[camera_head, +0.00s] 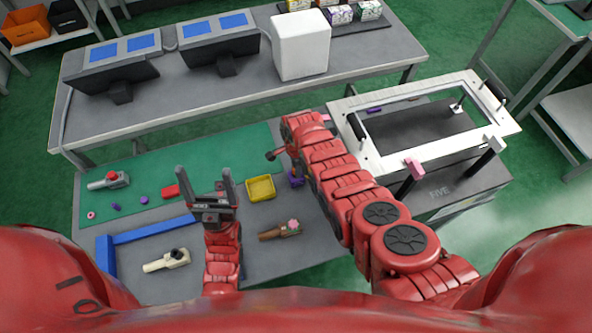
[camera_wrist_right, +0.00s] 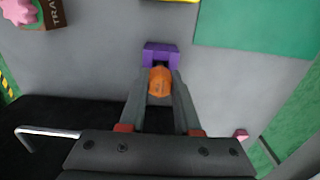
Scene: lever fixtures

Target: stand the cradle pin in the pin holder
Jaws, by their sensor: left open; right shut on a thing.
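An orange rounded piece, which I take for the cradle pin (camera_wrist_right: 160,84), is between the fingers of my right gripper (camera_wrist_right: 161,74) in the right wrist view. The gripper is shut on it. A purple block, which I take for the pin holder (camera_wrist_right: 161,50), shows right beyond the fingertips; I cannot tell whether the pin touches it or sits in it. In the head view the purple block (camera_head: 296,181) shows beside my right arm, which hides the right fingers and the pin. My left gripper (camera_head: 204,172) is open and empty above the table, left of the yellow tray.
A yellow tray (camera_head: 260,188) and a brown piece with a pink knob (camera_head: 281,230) lie near the purple block. A blue angled bar (camera_head: 150,233) and several small parts lie to the left. A white frame fixture (camera_head: 350,145) stands to the right of my right arm.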

